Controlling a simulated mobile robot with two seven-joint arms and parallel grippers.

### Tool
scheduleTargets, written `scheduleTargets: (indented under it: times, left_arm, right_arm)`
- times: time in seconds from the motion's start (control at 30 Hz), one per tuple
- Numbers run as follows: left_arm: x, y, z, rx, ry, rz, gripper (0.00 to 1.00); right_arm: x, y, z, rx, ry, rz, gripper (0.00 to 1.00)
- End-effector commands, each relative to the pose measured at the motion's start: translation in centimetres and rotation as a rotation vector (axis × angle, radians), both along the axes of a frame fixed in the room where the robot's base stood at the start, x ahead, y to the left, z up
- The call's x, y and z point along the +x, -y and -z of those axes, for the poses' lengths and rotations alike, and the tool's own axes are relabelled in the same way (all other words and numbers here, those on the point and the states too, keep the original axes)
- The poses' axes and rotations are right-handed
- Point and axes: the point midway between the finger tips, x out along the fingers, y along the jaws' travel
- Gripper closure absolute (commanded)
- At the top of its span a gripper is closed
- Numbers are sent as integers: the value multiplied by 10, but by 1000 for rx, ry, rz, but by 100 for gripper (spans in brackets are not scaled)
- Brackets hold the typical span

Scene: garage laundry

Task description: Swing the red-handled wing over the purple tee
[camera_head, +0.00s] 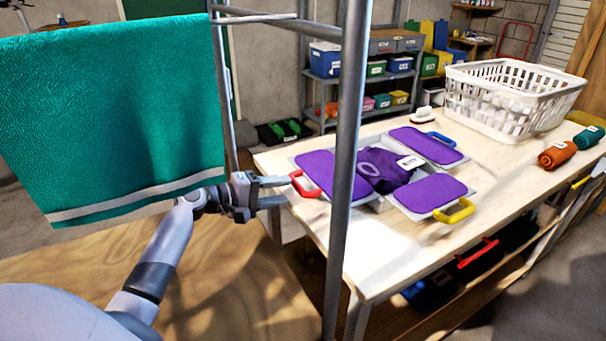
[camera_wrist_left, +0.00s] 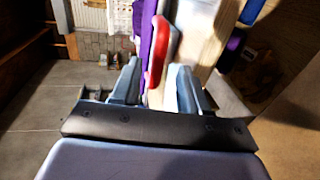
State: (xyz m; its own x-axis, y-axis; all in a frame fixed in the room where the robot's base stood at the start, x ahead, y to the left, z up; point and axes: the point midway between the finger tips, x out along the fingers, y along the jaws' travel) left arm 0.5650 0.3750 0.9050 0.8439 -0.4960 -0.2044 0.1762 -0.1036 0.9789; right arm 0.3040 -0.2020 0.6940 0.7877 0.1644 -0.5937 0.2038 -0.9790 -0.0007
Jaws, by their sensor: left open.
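The purple tee (camera_head: 384,168) lies in the middle of a light folding board on the table, with a white label on it. The red-handled wing (camera_head: 318,169) is the purple panel at its left, lying flat, partly behind a grey post. Its red handle (camera_head: 306,186) sticks out to the left; it also shows in the left wrist view (camera_wrist_left: 160,52). My left gripper (camera_head: 287,191) is open at the red handle. In the wrist view the handle stands between and beyond the two fingertips; I cannot tell whether they touch it. My right gripper is not in view.
The blue-handled wing (camera_head: 425,145) and yellow-handled wing (camera_head: 432,194) lie flat. A grey post (camera_head: 345,200) stands before the table (camera_head: 390,255). A teal towel (camera_head: 115,110) hangs beside my left arm. A white basket (camera_head: 510,98) and rolled cloths (camera_head: 557,154) are at the right.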

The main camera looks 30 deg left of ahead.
Motion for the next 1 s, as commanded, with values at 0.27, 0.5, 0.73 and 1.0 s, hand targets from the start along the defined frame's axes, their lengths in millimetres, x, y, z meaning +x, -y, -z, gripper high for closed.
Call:
scheduleTargets:
  times: [0.27, 0.5, 0.73, 1.0]
  left_arm:
    - [8, 5, 2, -2, 0, 1, 56]
    - [38, 22, 8, -2, 1, 0, 56]
    - [56, 33, 13, -1, 0, 0, 56]
    - [61, 36, 15, 0, 0, 0, 56]
  right_arm:
    - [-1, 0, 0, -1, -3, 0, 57]
    - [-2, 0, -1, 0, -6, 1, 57]
    - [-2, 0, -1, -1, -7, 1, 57]
    - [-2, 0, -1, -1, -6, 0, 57]
